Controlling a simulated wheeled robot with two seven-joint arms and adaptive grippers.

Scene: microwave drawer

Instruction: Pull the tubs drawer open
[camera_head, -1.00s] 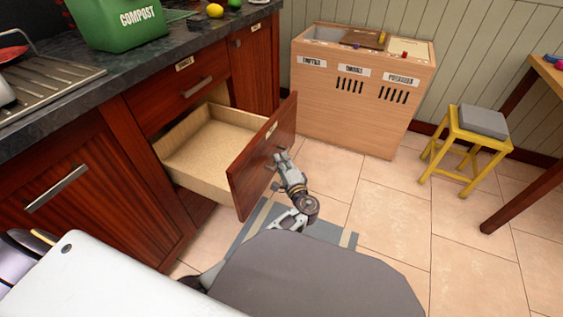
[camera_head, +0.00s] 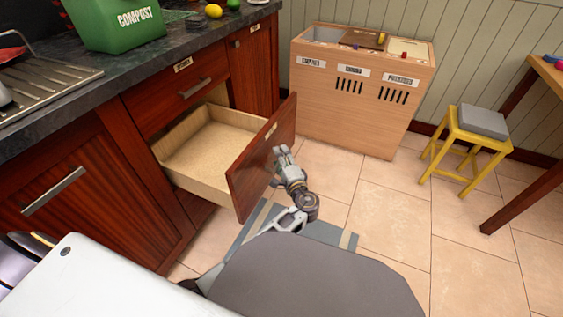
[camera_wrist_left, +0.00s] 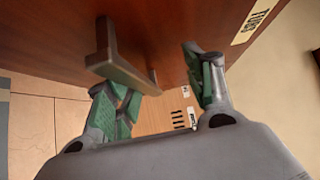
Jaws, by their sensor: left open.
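The tubs drawer stands pulled out of the dark wood cabinet, its pale inside (camera_head: 210,150) empty and its red-brown front panel (camera_head: 252,172) facing the floor area. In the left wrist view the label TUBS (camera_wrist_left: 256,20) shows on the panel (camera_wrist_left: 170,35). The drawer's bar handle (camera_wrist_left: 122,70) shows in that view close by the left finger and overlaps it; I cannot tell whether they touch. My left gripper (camera_head: 282,154) is open at the outer face of the panel. Its two green-padded fingers (camera_wrist_left: 163,92) are spread. My right gripper is not in view.
Above the drawer is a closed drawer (camera_head: 175,95) under the dark counter (camera_head: 75,95), which carries a green compost bin (camera_head: 118,28). A wooden sorting bin (camera_head: 350,110) and a yellow stool (camera_head: 466,140) stand beyond. The tiled floor (camera_head: 395,215) between is clear.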

